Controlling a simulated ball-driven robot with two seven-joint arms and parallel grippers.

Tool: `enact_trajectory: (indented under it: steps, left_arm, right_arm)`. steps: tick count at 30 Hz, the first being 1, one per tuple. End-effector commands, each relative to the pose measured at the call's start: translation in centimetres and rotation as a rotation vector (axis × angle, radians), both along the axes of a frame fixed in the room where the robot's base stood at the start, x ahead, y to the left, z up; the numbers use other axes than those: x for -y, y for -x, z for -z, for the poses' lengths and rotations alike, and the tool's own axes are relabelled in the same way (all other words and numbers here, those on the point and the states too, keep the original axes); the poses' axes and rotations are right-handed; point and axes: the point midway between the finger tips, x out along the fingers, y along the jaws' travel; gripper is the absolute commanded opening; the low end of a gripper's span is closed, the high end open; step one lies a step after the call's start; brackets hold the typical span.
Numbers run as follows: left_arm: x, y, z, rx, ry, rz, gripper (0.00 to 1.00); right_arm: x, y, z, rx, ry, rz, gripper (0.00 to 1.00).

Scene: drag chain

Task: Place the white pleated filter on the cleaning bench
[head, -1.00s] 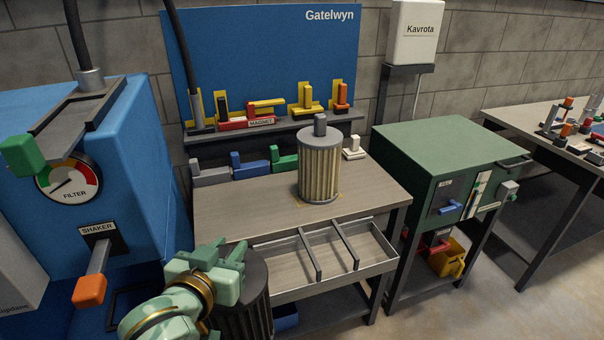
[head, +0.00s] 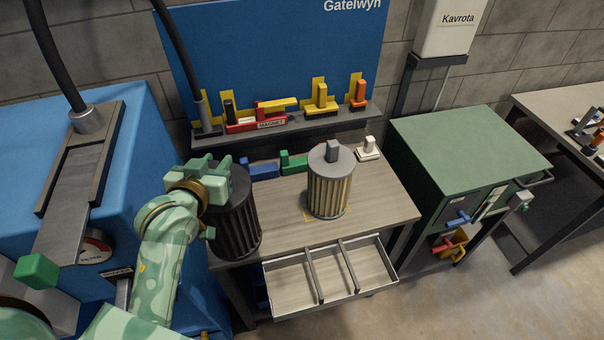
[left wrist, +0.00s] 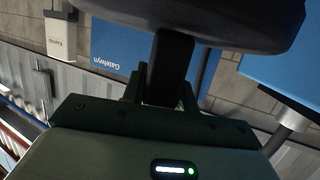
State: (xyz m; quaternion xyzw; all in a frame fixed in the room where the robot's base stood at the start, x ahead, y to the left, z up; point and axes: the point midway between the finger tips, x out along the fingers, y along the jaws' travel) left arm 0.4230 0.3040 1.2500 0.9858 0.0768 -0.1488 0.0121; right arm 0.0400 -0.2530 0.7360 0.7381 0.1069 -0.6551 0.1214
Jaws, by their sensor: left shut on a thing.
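A pleated filter with cream-coloured pleats, a grey cap and a grey knob (head: 329,192) stands upright on the bench (head: 385,201), inside a yellow outline. My left gripper (head: 213,182) is shut on the handle of a second, dark pleated filter (head: 236,222). That filter hangs upright at the bench's left end; I cannot tell whether it touches the top. In the left wrist view, the jaws close on a dark handle (left wrist: 170,68) below the filter's dark cap (left wrist: 200,8). My right gripper is out of view.
A divided tray (head: 290,291) juts from the bench front. Blue (head: 264,171) and green (head: 293,161) blocks and a white-knobbed piece (head: 368,149) line the back. The blue machine (head: 125,165) stands left, the green cabinet (head: 465,155) right. Bench top right of the cream filter is bare.

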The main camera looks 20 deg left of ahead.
Motion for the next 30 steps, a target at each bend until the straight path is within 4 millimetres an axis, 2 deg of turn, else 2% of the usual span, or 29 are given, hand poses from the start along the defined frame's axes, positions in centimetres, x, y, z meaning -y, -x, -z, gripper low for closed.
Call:
enact_trajectory:
  steps: [5, 18, 24, 30]
  left_arm:
    - [-0.4, -1.4, 0.4, 0.001, 0.0, -0.002, 0.0]
    - [-1.9, -9.4, 4.4, 0.001, -0.001, -0.002, 0.0]
    - [-2.3, -11.8, 7.7, -0.001, 0.001, -0.002, 0.0]
    - [-2.6, -13.2, 9.2, 0.001, -0.001, -0.002, 0.0]
  right_arm:
    - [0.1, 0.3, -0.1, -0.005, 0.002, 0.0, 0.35]
    - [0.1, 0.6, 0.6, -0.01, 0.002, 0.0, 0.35]
    - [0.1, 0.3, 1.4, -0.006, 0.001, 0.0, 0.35]
    - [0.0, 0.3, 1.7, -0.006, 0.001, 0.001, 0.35]
